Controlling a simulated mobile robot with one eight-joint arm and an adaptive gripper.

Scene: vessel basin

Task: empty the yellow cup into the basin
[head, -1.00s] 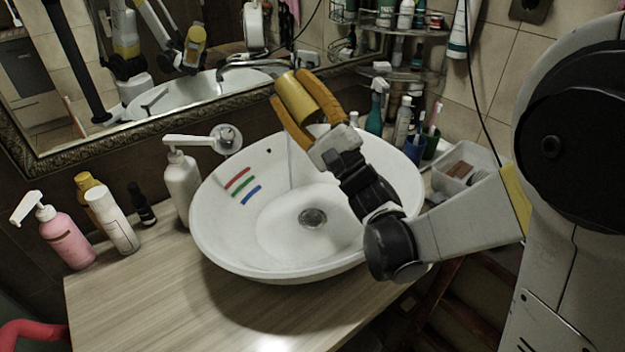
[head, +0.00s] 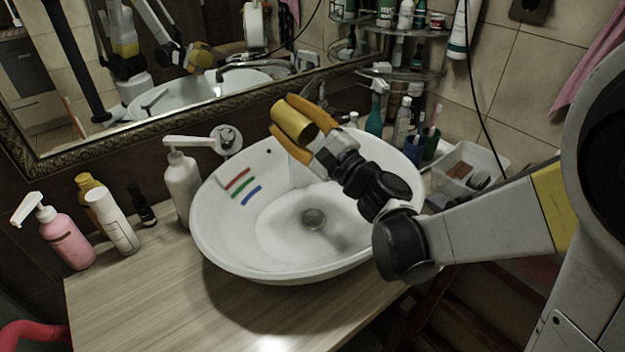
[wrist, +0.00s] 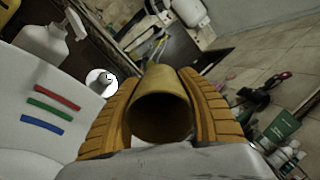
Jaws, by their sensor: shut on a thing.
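The yellow cup (head: 291,124) is held between the two orange fingers of my gripper (head: 287,127), above the back part of the white basin (head: 222,249). In the head view the cup is tilted, its open end facing down and right. In the wrist view the cup (wrist: 160,112) sits between both fingers with its dark opening toward the camera. The inside is too dark to show any contents.
A white pump bottle (head: 182,182) stands close to the basin's left rim. A pink bottle (head: 66,238) and a white bottle (head: 113,222) stand further left. Several bottles and a clear box (head: 468,165) are at the right. The wooden counter front (head: 215,315) is clear.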

